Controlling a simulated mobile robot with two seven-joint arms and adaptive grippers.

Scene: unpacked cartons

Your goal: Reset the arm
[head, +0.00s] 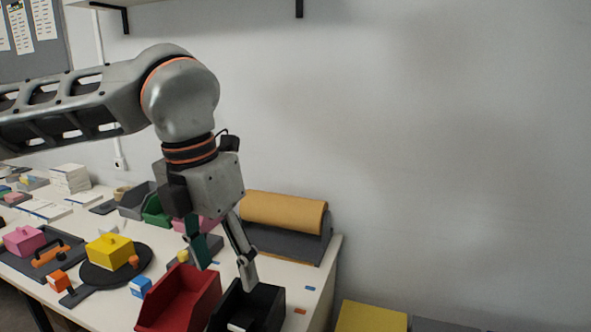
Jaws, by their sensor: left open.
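My left arm comes in from the left, and its gripper (226,276) points down over the right part of the white table (110,306). The gripper is open, with two fingers spread apart and nothing seen between them. One fingertip is in front of the black bin (268,302) and the other is above the red bin (187,297); I cannot tell whether either touches. My right gripper is not in view.
A yellow box (110,249) sits on a round black board. A pink box (24,240) is on a dark tray at left. An orange-brown roll (283,212) lies at the back right. A yellow surface (371,317) is below the table's right edge.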

